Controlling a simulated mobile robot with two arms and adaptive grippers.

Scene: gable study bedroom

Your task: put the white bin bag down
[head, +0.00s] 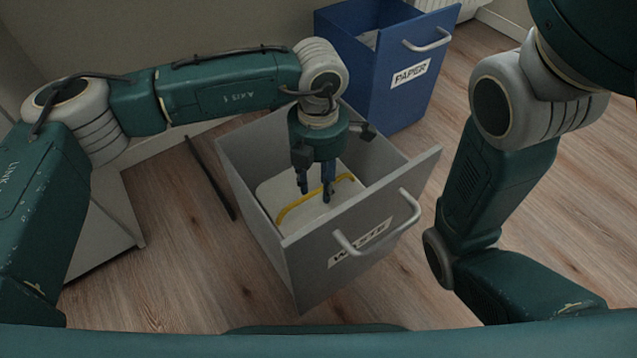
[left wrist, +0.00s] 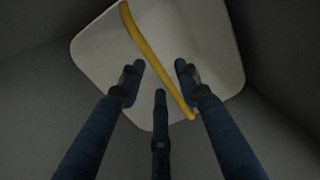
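The white bin bag (head: 314,207) is a pale, round-cornered shape with a yellow strap (head: 292,209) across its top. It sits inside the open grey bin marked WASTE (head: 291,265), below the rim. My left gripper (head: 316,195) points down into this bin, right above the bag. In the left wrist view, the three fingers of my left gripper (left wrist: 158,80) are spread apart, with the bag (left wrist: 205,40) beyond them. The yellow strap (left wrist: 150,55) runs between the fingers with clear gaps beside it. My right arm shows at the right, but its gripper is out of view.
A blue bin marked PAPER (head: 385,85) stands behind the grey bin. The grey bin's front handle (head: 380,236) faces the lower right. A dark thin bar (head: 210,178) is left of the bin, near a pale cabinet (head: 108,225). Wooden floor is free at the lower left.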

